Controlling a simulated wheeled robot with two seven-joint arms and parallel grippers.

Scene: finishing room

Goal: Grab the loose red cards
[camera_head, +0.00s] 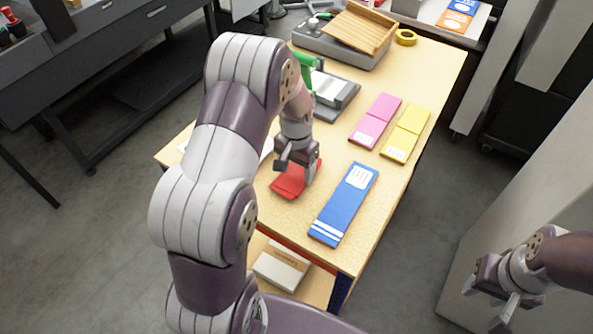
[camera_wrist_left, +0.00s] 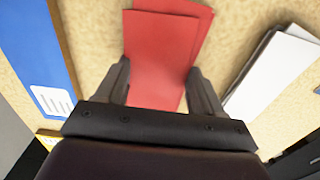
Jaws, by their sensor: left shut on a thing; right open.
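The red cards (camera_head: 289,184) lie in a loose, slightly fanned stack at the front left of the table, left of the blue folder. In the left wrist view the red cards (camera_wrist_left: 165,50) run up between the two fingers. My left gripper (camera_head: 297,172) points down at the stack and is shut on the red cards; its fingers (camera_wrist_left: 160,88) sit on either side of them. The far end of the cards is cut off by the wrist view's edge. My right gripper (camera_head: 503,300) is open and empty, off the table at the lower right.
A blue folder (camera_head: 344,205) lies right of the red cards. Pink (camera_head: 375,121) and yellow (camera_head: 405,134) cards lie farther back. White sheets (camera_wrist_left: 275,75) lie beside the red cards. A grey device (camera_head: 333,92) and wooden rack (camera_head: 360,27) stand behind.

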